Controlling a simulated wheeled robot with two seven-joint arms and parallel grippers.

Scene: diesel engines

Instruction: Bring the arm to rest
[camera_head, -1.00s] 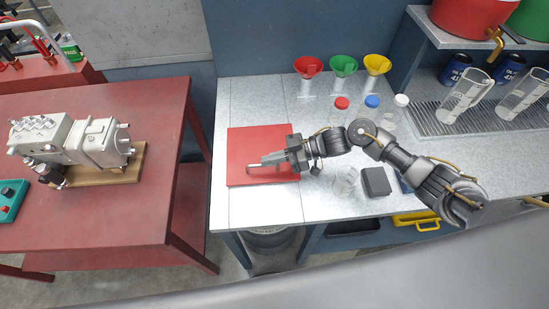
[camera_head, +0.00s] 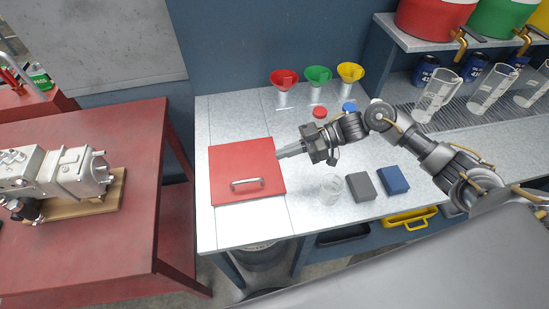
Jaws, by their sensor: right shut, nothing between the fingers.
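My right arm reaches in from the right over the grey workbench. My right gripper (camera_head: 283,154) is shut and empty. Its fingertips point left, over or just beside the right edge of a red square plate (camera_head: 232,163) that has a metal handle (camera_head: 247,184) on it. The handle is clear of the fingers.
A glass beaker (camera_head: 331,190), a grey block (camera_head: 361,187) and a blue block (camera_head: 393,180) lie below my right arm. Red (camera_head: 285,78), green (camera_head: 318,75) and yellow (camera_head: 350,71) funnels stand at the back. A red table (camera_head: 135,215) carries a pump (camera_head: 60,172) on the left.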

